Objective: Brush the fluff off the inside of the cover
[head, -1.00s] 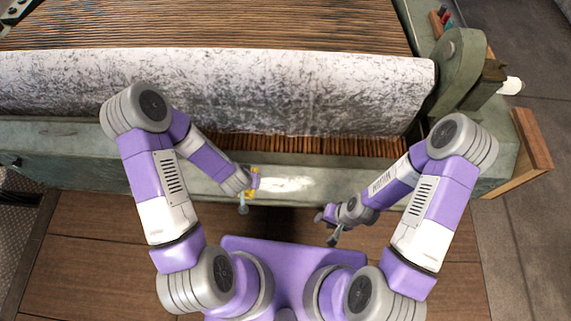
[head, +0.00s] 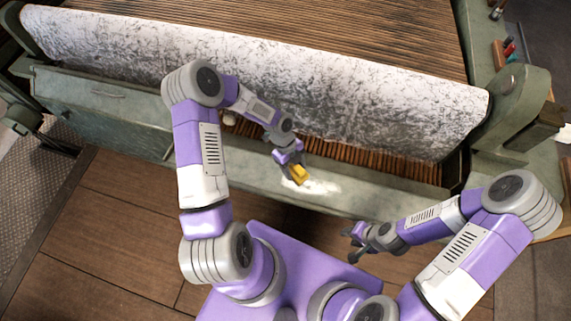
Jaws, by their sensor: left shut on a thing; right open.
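The green metal panel (head: 110,113), which looks like the cover, runs along the front of the machine. A white, powdery patch of fluff (head: 325,187) lies on it near the middle. My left gripper (head: 291,162) is shut on a yellow brush (head: 299,174) and points down over the panel. The brush's lower end is at the left part of the white patch; I cannot tell whether it touches. Its bristles are hidden. My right gripper (head: 357,242) is open and empty, in front of the panel and away from it.
A mottled white-and-grey roll (head: 260,70) spans the machine behind the panel. Brown slats (head: 400,168) show below it and more lie behind it. A green bracket (head: 514,105) stands at the right end. Wooden floor (head: 120,210) is open at front left.

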